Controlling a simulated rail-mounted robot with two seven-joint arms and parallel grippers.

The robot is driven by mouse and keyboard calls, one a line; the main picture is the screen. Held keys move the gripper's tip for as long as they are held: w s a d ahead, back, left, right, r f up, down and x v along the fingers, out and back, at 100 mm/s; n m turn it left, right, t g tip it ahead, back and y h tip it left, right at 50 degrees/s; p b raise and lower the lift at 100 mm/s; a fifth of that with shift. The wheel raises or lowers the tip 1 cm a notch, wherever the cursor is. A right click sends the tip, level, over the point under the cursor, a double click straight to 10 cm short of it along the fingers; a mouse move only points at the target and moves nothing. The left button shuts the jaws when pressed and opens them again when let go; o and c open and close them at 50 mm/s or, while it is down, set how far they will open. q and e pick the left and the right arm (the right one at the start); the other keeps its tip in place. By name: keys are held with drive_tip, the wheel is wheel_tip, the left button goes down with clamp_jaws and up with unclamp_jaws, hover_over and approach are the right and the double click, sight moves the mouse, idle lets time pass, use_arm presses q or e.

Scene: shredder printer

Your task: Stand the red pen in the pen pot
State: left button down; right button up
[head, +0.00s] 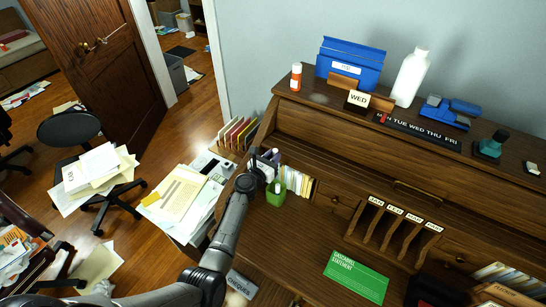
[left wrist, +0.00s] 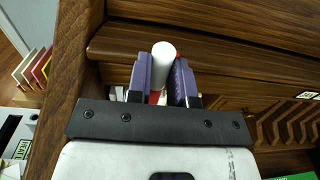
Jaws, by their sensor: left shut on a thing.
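My left gripper (head: 272,157) hangs over the left end of the desk, just above a small green pot (head: 276,198). In the left wrist view its purple fingers (left wrist: 162,82) are shut on a white cylinder (left wrist: 163,60), with red showing below it; this looks like the red pen, seen nearly end-on. In the head view a pale tip shows at the pot's mouth, just under the fingers; I cannot tell whether it is the held pen or whether it is inside the pot. The pot does not show clearly in the left wrist view. My right gripper is not in view.
Upright papers (head: 297,182) stand in a slot right beside the pot. A green card (head: 356,276) lies on the desktop, near a wooden slotted sorter (head: 388,226). A white bottle (head: 409,80) and a blue box (head: 350,65) stand on the top shelf.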

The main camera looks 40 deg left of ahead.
use_arm(q)
wheel_tip(320, 180, down, 13)
drive_tip(key=b, duration=1.2)
drive_tip(key=shift+r, duration=0.2)
drive_tip(key=c, duration=0.9)
unclamp_jaws()
drive_tip(key=shift+c, duration=0.2)
drive_tip(key=s+d+p, duration=0.1)
drive_tip(key=s+p, duration=0.2)
drive_tip(key=s, duration=1)
drive_tip(key=shift+s+d+r, duration=0.15)
drive_tip(key=shift+s+d, duration=0.05)
drive_tip(key=shift+s, duration=0.2)
